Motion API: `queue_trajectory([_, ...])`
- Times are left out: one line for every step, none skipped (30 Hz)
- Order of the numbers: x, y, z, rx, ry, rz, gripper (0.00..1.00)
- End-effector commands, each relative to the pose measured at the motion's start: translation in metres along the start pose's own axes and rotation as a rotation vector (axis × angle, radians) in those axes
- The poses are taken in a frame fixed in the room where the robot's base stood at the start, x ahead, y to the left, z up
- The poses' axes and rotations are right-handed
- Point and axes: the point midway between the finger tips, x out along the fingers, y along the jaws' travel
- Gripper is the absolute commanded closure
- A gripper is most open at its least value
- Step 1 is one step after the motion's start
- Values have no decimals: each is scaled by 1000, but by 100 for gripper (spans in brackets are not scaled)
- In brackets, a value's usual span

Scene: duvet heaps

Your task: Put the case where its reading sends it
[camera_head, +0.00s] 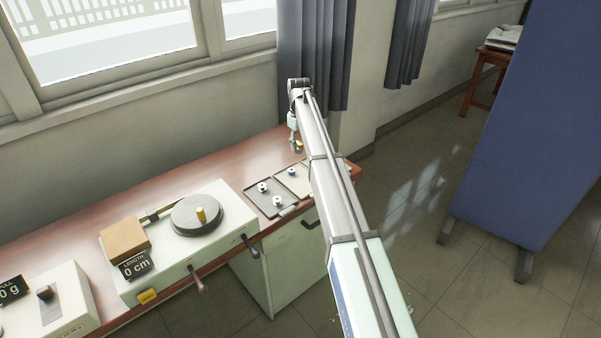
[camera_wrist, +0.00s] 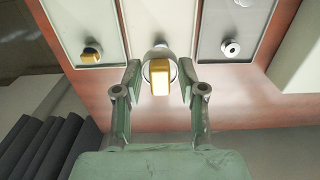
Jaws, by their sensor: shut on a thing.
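My gripper (camera_wrist: 160,82) is shut on a small case (camera_wrist: 159,78) with a yellow block-like part and a rounded grey metal part. In the head view my gripper (camera_head: 297,138) is at the far end of the bench, above the trays, with the case (camera_head: 298,147) just below it. A dark grey tray (camera_head: 258,200) and a paler tray (camera_head: 301,190) lie side by side there. The wrist view shows three trays: a left tray (camera_wrist: 75,20), a pale middle tray (camera_wrist: 150,15) below the case, and a grey right tray (camera_wrist: 210,20). I cannot tell whether the case touches the middle tray.
A yellow-and-dark piece (camera_wrist: 91,52) is in the left tray. A pale instrument with a round plate (camera_head: 197,215) and a "LENGTH 0 cm" display (camera_head: 135,265) stands nearer, beside a "PULL" device (camera_head: 50,302). A blue screen (camera_head: 530,120) stands right.

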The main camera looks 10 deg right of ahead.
Motion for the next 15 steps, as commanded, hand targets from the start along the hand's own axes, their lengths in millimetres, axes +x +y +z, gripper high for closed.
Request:
queue_trajectory([11, -1, 1, 0, -3, -2, 100])
queue_trajectory([18, -1, 1, -1, -3, -2, 100])
queue_trajectory([28, -1, 1, -1, -3, -1, 100])
queue_trajectory([35, -1, 1, -1, -3, -2, 100])
queue_trajectory([42, -1, 1, -1, -3, -2, 100])
queue_trajectory([52, -1, 1, -1, -3, -2, 100])
queue_trajectory([58, -1, 1, -1, -3, -2, 100])
queue_trajectory([64, 0, 1, -1, -2, -1, 100])
queue_trajectory([73, 0, 0, -1, -2, -1, 100])
queue_trajectory([78, 0, 0, -1, -2, -1, 100])
queue_trajectory([82, 0, 0, -1, -2, -1, 100])
queue_trajectory([88, 0, 0, -2, -1, 0, 100])
queue_trajectory([91, 0, 0, -2, -1, 0, 100])
queue_trajectory([94, 0, 0, -2, -1, 0, 100])
queue_trajectory([97, 0, 0, -2, -1, 0, 100])
